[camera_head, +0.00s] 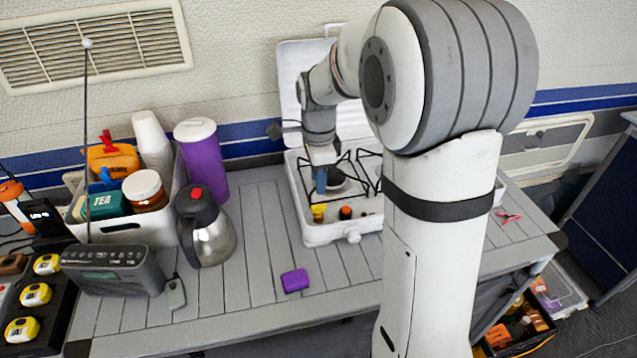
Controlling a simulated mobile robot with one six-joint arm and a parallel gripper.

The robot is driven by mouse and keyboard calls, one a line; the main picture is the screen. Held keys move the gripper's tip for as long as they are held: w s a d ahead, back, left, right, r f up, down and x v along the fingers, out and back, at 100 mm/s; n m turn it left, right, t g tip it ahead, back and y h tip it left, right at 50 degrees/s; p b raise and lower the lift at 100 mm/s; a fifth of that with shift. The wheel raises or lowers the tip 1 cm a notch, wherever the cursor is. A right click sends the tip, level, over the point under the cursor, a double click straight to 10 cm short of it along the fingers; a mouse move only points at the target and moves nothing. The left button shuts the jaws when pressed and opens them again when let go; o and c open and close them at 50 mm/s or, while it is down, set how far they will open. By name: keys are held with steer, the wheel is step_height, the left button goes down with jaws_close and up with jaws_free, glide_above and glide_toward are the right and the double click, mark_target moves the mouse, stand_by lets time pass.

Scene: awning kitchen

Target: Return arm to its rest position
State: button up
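My arm rises in the right half of the head view and bends over to the left, then down over an open white case stove (315,233). My gripper (321,184) points down above the left part of the stove, near its black pan supports. A small blue part shows at the gripper's tip; I cannot tell whether it is a finger or a held thing. The fingers are too small to tell open from shut. My arm hides the right part of the stove.
A steel jug (212,240), purple tumbler (205,165) and white caddy (160,228) with a tea box (107,205) stand left. A radio (112,270) with a tall antenna stands front left.

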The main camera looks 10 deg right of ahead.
stand_by(0.4)
steer(key=s+r+n+t, duration=0.1)
steer(key=s+r+n, duration=0.1)
steer(key=s+n, duration=0.7)
steer(key=s+r+n+t, duration=0.1)
steer(key=s+n, duration=0.8)
steer(key=s, duration=0.3)
steer(key=shift+d+r+t, duration=0.2)
steer(key=shift+r+t, duration=0.2)
